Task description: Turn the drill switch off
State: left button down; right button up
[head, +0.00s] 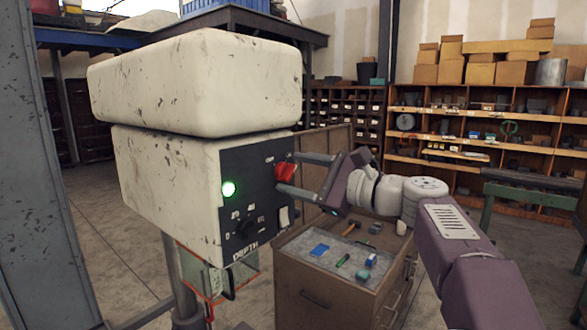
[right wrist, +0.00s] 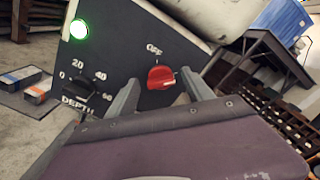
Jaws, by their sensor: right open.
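The drill's red switch (head: 285,172) sits on the dark control panel (head: 248,160) of the worn white drill head (head: 165,180). It also shows in the right wrist view (right wrist: 160,78), with the word OFF above it and a pale mark on its right side. A green lamp (head: 229,188) on the panel is lit. My right gripper (head: 287,171) is open, its two fingers on either side of the switch, one above and one below in the head view. Whether they touch it I cannot tell. My left gripper is out of view.
A black depth dial (head: 246,228) sits low on the panel. A wooden cabinet (head: 340,290) with small tools on top stands below my right arm. Shelves with boxes (head: 480,125) line the back wall.

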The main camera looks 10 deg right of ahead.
jog(key=shift+w+a, duration=0.35)
jog(key=shift+w, duration=0.15)
jog(key=shift+s, duration=0.1)
grip_shut()
